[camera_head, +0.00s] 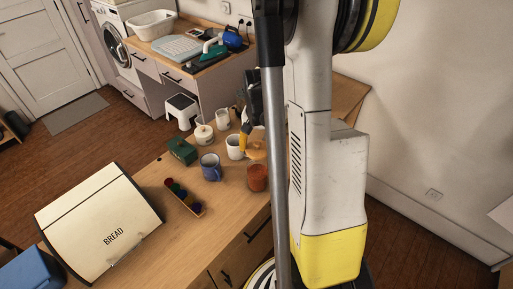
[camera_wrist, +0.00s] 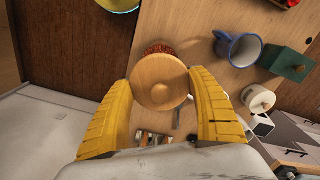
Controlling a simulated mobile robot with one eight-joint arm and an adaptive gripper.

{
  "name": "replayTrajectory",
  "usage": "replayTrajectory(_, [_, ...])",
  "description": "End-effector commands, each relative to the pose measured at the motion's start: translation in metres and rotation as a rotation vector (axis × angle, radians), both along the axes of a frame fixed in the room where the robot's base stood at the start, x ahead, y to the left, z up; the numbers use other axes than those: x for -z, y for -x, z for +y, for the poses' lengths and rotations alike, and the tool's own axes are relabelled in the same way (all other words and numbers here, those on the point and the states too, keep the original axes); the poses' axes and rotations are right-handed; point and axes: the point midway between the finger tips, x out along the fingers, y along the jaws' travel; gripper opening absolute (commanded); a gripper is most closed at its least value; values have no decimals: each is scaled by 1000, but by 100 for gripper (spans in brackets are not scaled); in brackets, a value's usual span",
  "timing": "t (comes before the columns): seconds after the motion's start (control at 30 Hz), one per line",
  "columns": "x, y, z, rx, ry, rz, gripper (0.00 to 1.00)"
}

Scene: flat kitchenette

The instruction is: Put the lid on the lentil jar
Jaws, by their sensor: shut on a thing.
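The round wooden lid (camera_wrist: 158,82) is held between the two yellow fingers of my gripper (camera_wrist: 162,98), which is shut on its sides. In the head view the lid (camera_head: 256,151) shows just above the lentil jar (camera_head: 257,179), a clear jar with reddish contents on the counter. In the wrist view the lid covers most of the jar; a strip of red lentils (camera_wrist: 159,47) shows past its far edge, so the two look offset from this angle. My gripper (camera_head: 247,138) is partly hidden behind my arm and column. The exact gap between lid and jar cannot be told.
A white mug (camera_head: 235,149) stands close left of the jar. A blue mug (camera_head: 210,168), a green box (camera_head: 182,151), a white lidded pot (camera_head: 204,134) and a tray of coloured items (camera_head: 184,198) stand farther left. The bread box (camera_head: 100,222) is at the counter's near left.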

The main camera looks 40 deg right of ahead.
Motion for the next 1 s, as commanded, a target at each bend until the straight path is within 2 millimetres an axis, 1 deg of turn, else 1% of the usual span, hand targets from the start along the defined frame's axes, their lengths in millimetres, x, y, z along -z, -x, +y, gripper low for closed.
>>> replayTrajectory(0.43, [46, 0, 0, 0, 0, 0, 38])
replayTrajectory(0.53, [54, 0, 0, 0, 0, 0, 38])
replayTrajectory(0.7, [59, 0, 0, 0, 0, 0, 38])
replayTrajectory(1.0, [58, 0, 0, 0, 0, 0, 38])
